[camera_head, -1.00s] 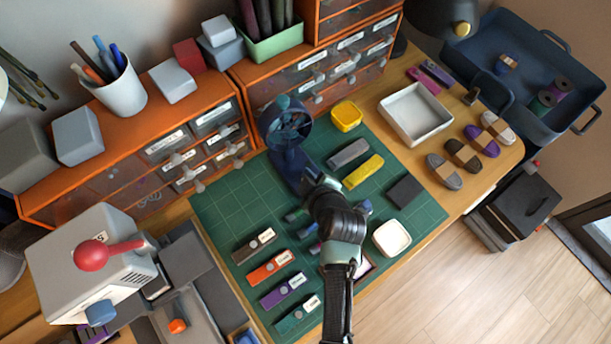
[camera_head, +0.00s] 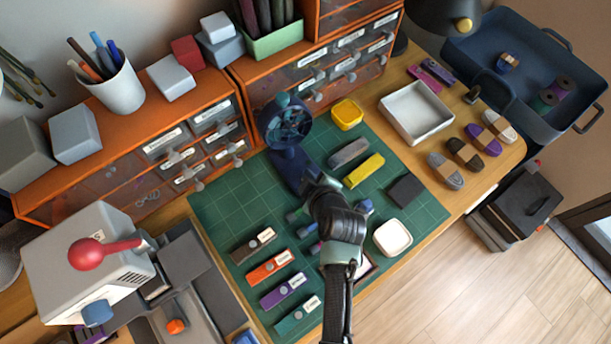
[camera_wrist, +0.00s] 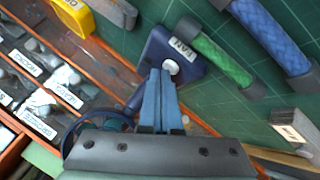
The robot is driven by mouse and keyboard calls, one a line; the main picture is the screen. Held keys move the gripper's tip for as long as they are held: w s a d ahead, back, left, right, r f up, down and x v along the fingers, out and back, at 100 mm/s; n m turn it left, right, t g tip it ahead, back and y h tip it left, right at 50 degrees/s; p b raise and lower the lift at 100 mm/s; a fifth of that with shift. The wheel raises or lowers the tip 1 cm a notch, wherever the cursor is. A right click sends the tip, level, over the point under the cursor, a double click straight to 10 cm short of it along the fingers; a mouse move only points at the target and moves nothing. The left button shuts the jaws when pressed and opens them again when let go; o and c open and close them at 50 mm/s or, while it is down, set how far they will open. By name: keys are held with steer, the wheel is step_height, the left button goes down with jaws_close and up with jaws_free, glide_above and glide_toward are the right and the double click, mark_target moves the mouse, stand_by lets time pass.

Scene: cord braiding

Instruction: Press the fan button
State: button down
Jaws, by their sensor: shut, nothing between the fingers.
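The dark blue desk fan (camera_head: 287,123) stands on the green mat in front of the orange drawers. In the wrist view its base (camera_wrist: 153,50) carries a FAN label and a round white button (camera_wrist: 171,67). My gripper (camera_wrist: 161,72) is shut and empty, its two blue fingers side by side. The fingertips lie at the button's lower edge in that view and cover a little of it; I cannot tell whether they touch it. In the head view my gripper (camera_head: 309,180) is at the fan's base, with its tips mostly hidden by my wrist.
A green cord (camera_wrist: 216,54) and a blue cord (camera_wrist: 268,35) lie close beside the base in the wrist view. The yellow container (camera_head: 347,114) stands right of the fan. Drawers with knobs (camera_head: 217,138) are behind. A white tray (camera_head: 416,113) stands further right.

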stand_by(0.4)
steer(key=shift+r+p, duration=0.35)
step_height(320, 180, up, 6)
steer(key=p, duration=0.5)
steer(key=shift+s, duration=0.1)
stand_by(0.6)
